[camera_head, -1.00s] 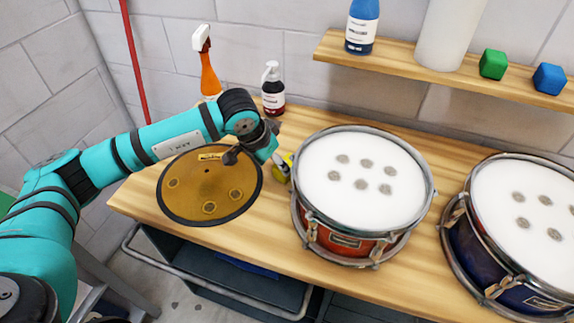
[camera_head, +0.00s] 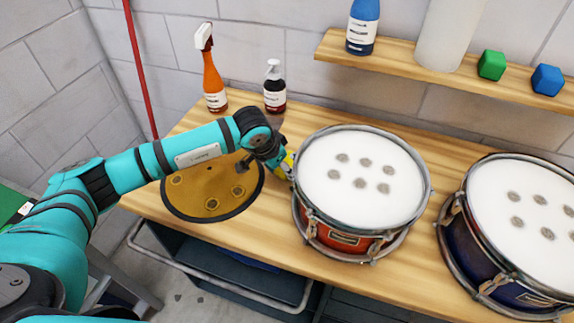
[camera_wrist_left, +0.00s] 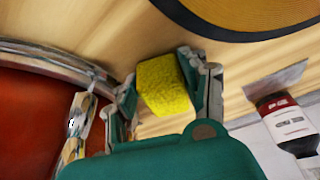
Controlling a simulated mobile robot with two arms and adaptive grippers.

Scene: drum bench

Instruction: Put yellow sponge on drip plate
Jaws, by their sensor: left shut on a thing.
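The yellow sponge (camera_wrist_left: 163,86) is between the two fingers of my left gripper (camera_wrist_left: 165,88) in the left wrist view. In the head view only a small yellow part of it (camera_head: 290,159) shows. My left gripper (camera_head: 284,166) is shut on it, just left of the red drum. I cannot tell whether the sponge touches the bench. The round brown drip plate (camera_head: 190,202) with a dark rim lies on the bench, left of the gripper and partly hidden by my arm. Its edge shows at the top of the left wrist view (camera_wrist_left: 250,18). My right gripper is out of view.
A red drum (camera_head: 345,240) stands close right of my left gripper, with a blue drum (camera_head: 470,250) farther right. An orange spray bottle (camera_head: 212,80) and a dark pump bottle (camera_head: 275,92) stand behind. A wooden shelf (camera_head: 420,75) is on the wall.

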